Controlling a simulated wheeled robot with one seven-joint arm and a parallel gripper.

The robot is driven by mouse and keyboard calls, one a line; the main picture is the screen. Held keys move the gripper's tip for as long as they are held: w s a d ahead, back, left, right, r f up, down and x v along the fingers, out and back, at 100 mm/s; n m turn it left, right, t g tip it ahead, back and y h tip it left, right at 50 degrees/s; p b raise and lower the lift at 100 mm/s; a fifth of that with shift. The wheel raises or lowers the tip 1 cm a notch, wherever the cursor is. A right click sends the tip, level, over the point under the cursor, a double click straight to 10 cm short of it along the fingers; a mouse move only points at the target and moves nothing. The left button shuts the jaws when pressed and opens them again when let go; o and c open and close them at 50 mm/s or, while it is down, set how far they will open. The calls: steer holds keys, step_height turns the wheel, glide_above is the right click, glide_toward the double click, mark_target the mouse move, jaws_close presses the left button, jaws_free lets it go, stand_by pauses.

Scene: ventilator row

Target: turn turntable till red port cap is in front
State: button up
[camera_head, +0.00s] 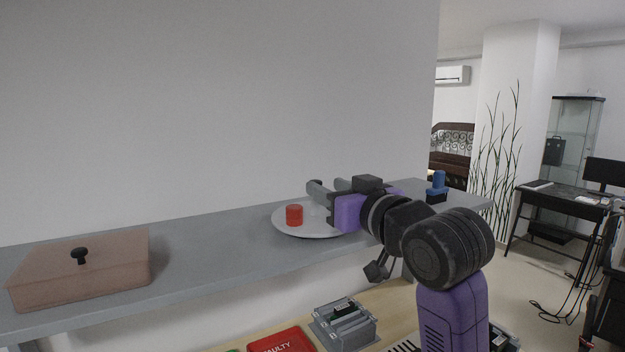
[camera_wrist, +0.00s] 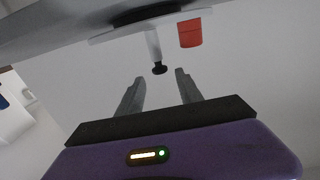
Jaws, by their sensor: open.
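The turntable (camera_head: 312,234) is a pale round plate on the grey shelf; it also shows at the top of the wrist view (camera_wrist: 105,39). The red port cap (camera_head: 294,215) stands on its left part in the head view, and right of centre in the wrist view (camera_wrist: 190,33). A pale post with a black knob (camera_wrist: 159,68) rises from the plate. My gripper (camera_head: 322,194) is over the plate, right of the red cap. Its jaws are open (camera_wrist: 160,76), with the knob between or just beyond the fingertips. My gripper hides the plate's right part in the head view.
A brownish lidded box (camera_head: 80,275) sits at the shelf's left. A blue-topped item (camera_head: 438,187) stands right of the turntable. Below are a red tray marked "FAULTY" (camera_head: 283,341) and a grey holder (camera_head: 344,326). The shelf between box and turntable is clear.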

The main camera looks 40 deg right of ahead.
steer(key=x, duration=0.5)
steer(key=shift+w+d+p, duration=0.1)
steer(key=shift+w+p, duration=0.2)
steer(key=shift+p, duration=0.1)
steer(key=shift+c, duration=0.4)
jaws_close()
steer(key=shift+f, duration=0.1)
stand_by(0.6)
